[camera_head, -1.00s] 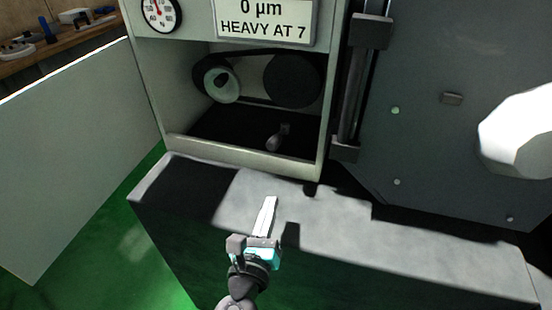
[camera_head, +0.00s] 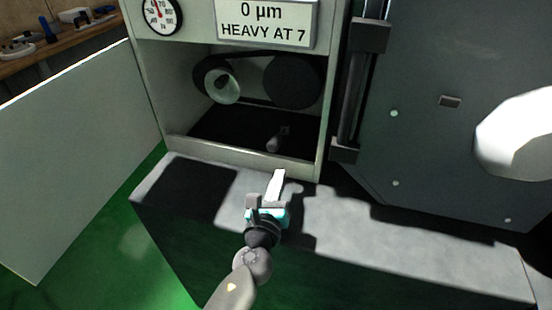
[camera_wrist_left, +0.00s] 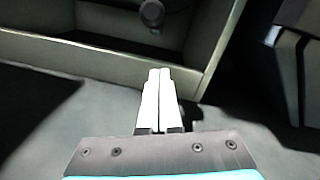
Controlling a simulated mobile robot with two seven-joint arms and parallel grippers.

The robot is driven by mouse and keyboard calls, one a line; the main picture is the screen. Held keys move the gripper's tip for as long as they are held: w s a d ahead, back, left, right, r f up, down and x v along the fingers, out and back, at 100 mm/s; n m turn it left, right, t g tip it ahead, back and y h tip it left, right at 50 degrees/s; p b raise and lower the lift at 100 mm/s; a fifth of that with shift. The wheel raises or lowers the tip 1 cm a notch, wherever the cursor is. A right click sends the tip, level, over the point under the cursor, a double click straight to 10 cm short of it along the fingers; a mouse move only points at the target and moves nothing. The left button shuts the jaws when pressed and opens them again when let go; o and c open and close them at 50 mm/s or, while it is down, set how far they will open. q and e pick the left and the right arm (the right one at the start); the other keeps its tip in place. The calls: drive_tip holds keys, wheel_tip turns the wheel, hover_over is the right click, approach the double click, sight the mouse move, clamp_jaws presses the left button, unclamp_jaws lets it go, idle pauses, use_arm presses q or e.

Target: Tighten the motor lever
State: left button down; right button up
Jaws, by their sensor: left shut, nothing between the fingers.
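The motor lever (camera_head: 274,143) is a small grey handle with a rounded end on the dark floor of the open machine compartment, below the belt and pulleys. In the left wrist view a rounded dark knob (camera_wrist_left: 152,12), apparently the lever's end, shows at the top. My left gripper (camera_head: 278,174) is shut and empty, its white fingers together. It is in front of the compartment's front sill, short of the lever and apart from it. The fingers (camera_wrist_left: 158,75) point toward the compartment in the wrist view. My right gripper is not in view.
The compartment's front sill (camera_head: 240,157) and right wall bound the opening. A pale pulley (camera_head: 222,86) and a dark pulley (camera_head: 292,82) with a belt are above. A grey door (camera_head: 440,130) stands at right, a pale panel (camera_head: 75,150) at left. A grey ledge (camera_head: 400,232) runs in front.

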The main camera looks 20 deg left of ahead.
sight(279, 139)
use_arm(q)
drive_tip(key=shift+w, duration=0.9)
drive_tip(key=shift+a+r+p, duration=0.2)
drive_tip(key=shift+r+p, duration=0.35)
drive_tip(key=shift+r, duration=0.05)
drive_tip(key=shift+a+r+p, duration=0.15)
drive_tip(key=shift+r+p, duration=0.4)
drive_tip(key=shift+r, duration=0.05)
drive_tip(key=shift+w+a+r+p, duration=0.25)
drive_tip(key=shift+a+r+p, duration=0.05)
drive_tip(key=shift+r+p, duration=0.35)
